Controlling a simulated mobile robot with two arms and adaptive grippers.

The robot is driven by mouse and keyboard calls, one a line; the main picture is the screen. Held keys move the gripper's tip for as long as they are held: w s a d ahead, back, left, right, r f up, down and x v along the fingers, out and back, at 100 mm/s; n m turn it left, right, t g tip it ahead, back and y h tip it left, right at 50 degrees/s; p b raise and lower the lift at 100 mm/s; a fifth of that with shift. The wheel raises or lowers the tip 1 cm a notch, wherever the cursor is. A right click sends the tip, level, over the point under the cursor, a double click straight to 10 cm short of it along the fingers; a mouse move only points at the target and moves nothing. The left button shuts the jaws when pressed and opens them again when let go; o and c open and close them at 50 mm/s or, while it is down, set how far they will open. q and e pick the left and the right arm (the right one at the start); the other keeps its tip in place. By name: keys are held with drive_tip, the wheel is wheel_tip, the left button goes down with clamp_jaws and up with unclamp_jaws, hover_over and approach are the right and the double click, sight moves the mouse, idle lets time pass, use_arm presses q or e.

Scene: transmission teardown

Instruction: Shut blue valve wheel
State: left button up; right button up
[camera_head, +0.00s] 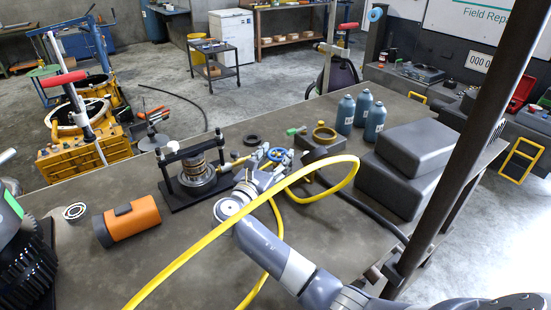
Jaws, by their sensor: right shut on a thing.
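The blue valve wheel (277,154) sits on the brass fitting and pipe (238,162) near the middle of the table, right of the black press frame. My right gripper (272,170) is at the wheel's near side, shut on it. The fingertips are small and partly hidden by the yellow hose, so the exact contact is hard to see. My left gripper does not show.
A yellow hose (205,243) loops over my right arm. The press frame (185,180) with its coil stands left of the wheel. An orange cylinder (132,221) lies further left. Blue bottles (346,115) and dark cases (400,185) stand right. The front table area is fairly clear.

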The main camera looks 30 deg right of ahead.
drive_tip(key=m+g, duration=0.1)
drive_tip(key=m+g+h+b, duration=0.1)
drive_tip(key=shift+w+a+g+h, duration=0.1)
drive_tip(key=shift+w+g+h, duration=0.1)
drive_tip(key=shift+g+h, duration=0.1)
drive_tip(key=shift+m+g+h+b, duration=0.7)
drive_tip(key=shift+m+g, duration=0.3)
drive_tip(key=shift+g, duration=0.4)
drive_tip(key=o, duration=1.1)
drive_tip(key=shift+c, duration=0.2)
drive_tip(key=shift+w, duration=0.1)
drive_tip(key=shift+a, duration=0.25)
drive_tip(key=v, duration=1.1)
drive_tip(key=shift+a, duration=0.25)
drive_tip(key=shift+s, duration=0.3)
